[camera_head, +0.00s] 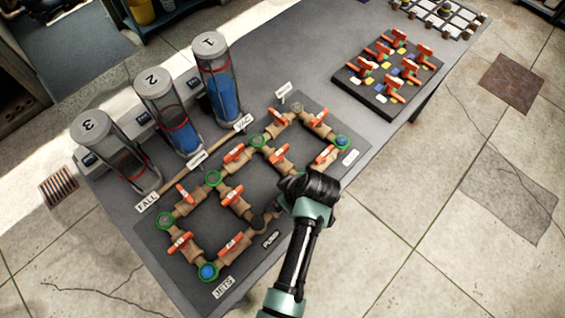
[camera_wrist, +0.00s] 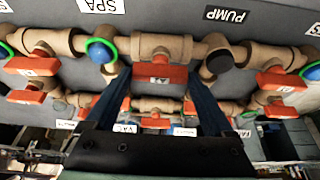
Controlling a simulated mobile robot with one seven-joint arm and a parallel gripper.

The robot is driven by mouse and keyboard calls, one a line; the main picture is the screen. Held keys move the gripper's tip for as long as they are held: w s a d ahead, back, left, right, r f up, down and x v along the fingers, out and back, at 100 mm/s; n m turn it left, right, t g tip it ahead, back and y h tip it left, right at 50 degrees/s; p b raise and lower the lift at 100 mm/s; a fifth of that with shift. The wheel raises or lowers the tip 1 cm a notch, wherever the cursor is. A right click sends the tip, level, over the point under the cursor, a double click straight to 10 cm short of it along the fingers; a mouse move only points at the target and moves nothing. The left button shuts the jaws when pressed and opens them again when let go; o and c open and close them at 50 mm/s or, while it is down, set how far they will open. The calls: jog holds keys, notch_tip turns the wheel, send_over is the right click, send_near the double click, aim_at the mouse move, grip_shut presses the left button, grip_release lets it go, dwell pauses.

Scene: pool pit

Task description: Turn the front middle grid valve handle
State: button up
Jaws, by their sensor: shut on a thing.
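My gripper (camera_head: 308,188) is down at the front edge of the pipe grid, on the right part of its front row, and hides the valve there in the head view. In the wrist view my gripper (camera_wrist: 160,74) has its two fingers on either side of a red valve handle (camera_wrist: 160,83), and it is shut on it. That handle lies crosswise in the picture, along its tan pipe, and bears a small white label. It sits between the SPA and PUMP labels. Another front-row handle (camera_head: 235,243) shows to the left, near the JETS label.
Several other red handles sit close around, such as one (camera_head: 278,154) behind my gripper. Three clear cylinders (camera_head: 219,85) stand at the back left. A dark board (camera_head: 388,70) with red-handled pieces lies at the back right. The grey table between is clear.

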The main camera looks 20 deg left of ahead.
dwell(0.6)
jog(key=o, duration=1.1)
jog(key=b+v, duration=0.1)
jog(key=v, duration=1.2)
jog(key=shift+w+b, duration=0.1)
jog(key=shift+b, duration=0.25)
